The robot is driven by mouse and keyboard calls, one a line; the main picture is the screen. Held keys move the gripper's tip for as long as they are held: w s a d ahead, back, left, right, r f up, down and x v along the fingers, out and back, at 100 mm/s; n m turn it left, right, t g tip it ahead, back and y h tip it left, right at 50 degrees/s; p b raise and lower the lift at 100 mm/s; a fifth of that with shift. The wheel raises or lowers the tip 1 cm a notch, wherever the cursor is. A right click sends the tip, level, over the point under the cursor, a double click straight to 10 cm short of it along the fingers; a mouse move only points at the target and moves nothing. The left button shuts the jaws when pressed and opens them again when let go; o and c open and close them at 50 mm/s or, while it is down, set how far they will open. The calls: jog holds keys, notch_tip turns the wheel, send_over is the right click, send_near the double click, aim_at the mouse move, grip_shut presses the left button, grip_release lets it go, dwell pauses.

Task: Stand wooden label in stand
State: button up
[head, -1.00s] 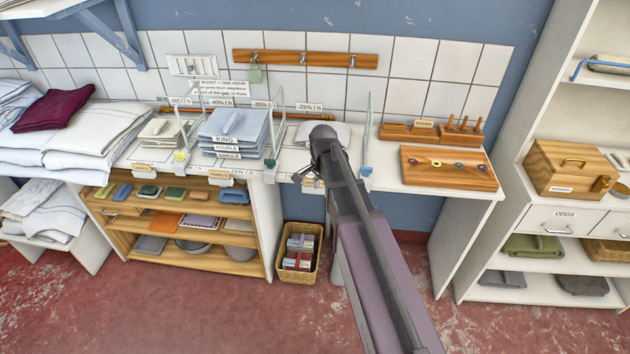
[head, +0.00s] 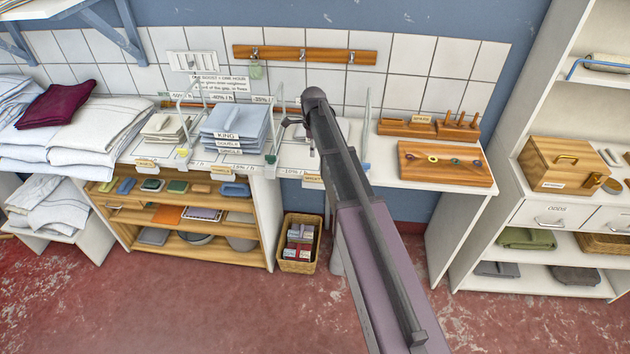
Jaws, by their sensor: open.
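My gripper (head: 294,124) is at the end of my dark arm, above the middle of the white counter. It is open, and nothing shows in it; the arm hides part of it. A small wooden label (head: 313,181) with dark lettering too small to read sits upright at the counter's front edge, below and apart from my gripper. Similar wooden labels (head: 146,163) and (head: 220,170) stand along the same edge to the left. I cannot make out the stand under the label near my gripper.
Wire dividers flank folded blue linen (head: 233,127) on the counter (head: 380,179). A wooden board with rings (head: 445,163) and a slotted wooden block (head: 408,128) lie right. A wicker basket (head: 299,267) stands on the floor below. Open floor lies in front.

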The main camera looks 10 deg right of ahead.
aim_at(314, 175)
jog(key=shift+f, duration=0.1)
notch_tip(314, 175, down, 8)
jog(key=b, duration=0.8)
jog(key=shift+f, duration=0.1)
jog(key=shift+f+b, duration=0.15)
jog(key=shift+b, duration=0.2)
jog(key=shift+d+f+b, duration=0.15)
jog(key=shift+f+b, duration=2.45)
grip_shut()
